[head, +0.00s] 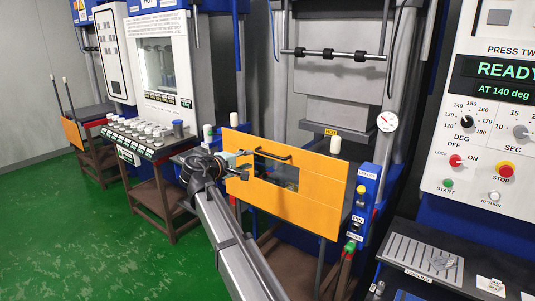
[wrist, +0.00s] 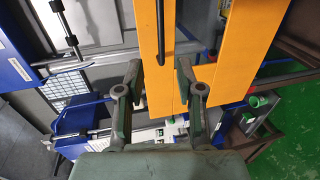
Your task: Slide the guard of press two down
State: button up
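The guard of press two is an orange panel (head: 318,195) with a small window, in front of the press in the middle of the head view. White-capped posts rise at its top edge. A black bar handle (head: 275,153) runs along its upper part. My gripper (head: 244,163) is at the guard's left part, near the left end of the handle. In the wrist view the guard (wrist: 245,40) and handle (wrist: 161,30) run down from the top. My gripper (wrist: 158,75) is open there, its fingers apart on either side of the handle's line. I cannot tell whether they touch anything.
Right of the guard is a blue button post (head: 361,205). The READY panel (head: 495,110) and a cooling rack (head: 420,258) stand at the right. Another press station with a row of white knobs (head: 140,128) is at the left. Green floor (head: 80,235) is clear at lower left.

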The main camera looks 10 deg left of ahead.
aim_at(268, 154)
jog(key=p+x, duration=0.3)
jog(key=x, duration=1)
jog(key=shift+w, duration=0.1)
grip_shut()
jog(key=shift+f, duration=0.1)
